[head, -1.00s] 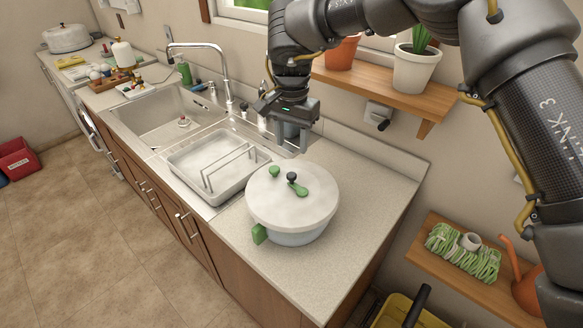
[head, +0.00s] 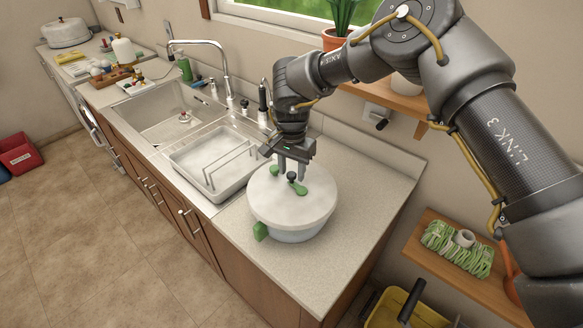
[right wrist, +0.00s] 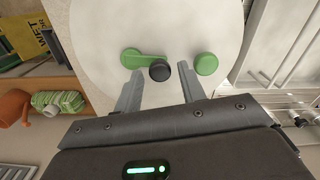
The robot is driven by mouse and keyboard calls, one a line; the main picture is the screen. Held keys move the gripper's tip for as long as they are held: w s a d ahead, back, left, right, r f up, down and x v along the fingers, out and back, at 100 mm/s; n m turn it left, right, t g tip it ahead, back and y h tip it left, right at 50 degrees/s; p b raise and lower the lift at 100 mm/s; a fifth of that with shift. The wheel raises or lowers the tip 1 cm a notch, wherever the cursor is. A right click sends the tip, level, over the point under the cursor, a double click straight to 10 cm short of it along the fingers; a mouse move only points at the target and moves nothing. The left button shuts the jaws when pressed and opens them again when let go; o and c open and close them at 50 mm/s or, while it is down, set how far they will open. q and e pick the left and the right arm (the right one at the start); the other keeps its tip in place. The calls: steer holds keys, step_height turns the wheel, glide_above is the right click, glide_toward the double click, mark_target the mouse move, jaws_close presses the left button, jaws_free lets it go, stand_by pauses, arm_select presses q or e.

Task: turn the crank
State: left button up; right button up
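A white-lidded pot (head: 291,207) stands on the counter. On its lid is a green crank (head: 299,188) with an upright black knob (head: 291,177). My right gripper (head: 289,173) points down at the lid, its fingers close to the knob. In the right wrist view the gripper (right wrist: 161,72) is open, and the black knob (right wrist: 160,71) sits between the two fingertips with gaps on both sides. A round green button (right wrist: 206,64) is on the lid just outside one finger. My left gripper does not show.
A sink with a white dish rack (head: 213,163) lies left of the pot. A wooden shelf (head: 405,103) with plant pots is on the wall behind. A grey-black wall fixture (head: 379,115) is below it. The counter right of the pot is clear.

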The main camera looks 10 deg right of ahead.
steer(key=c, duration=0.8)
steer(key=shift+w+m, duration=0.1)
steer(key=shift+m, duration=0.2)
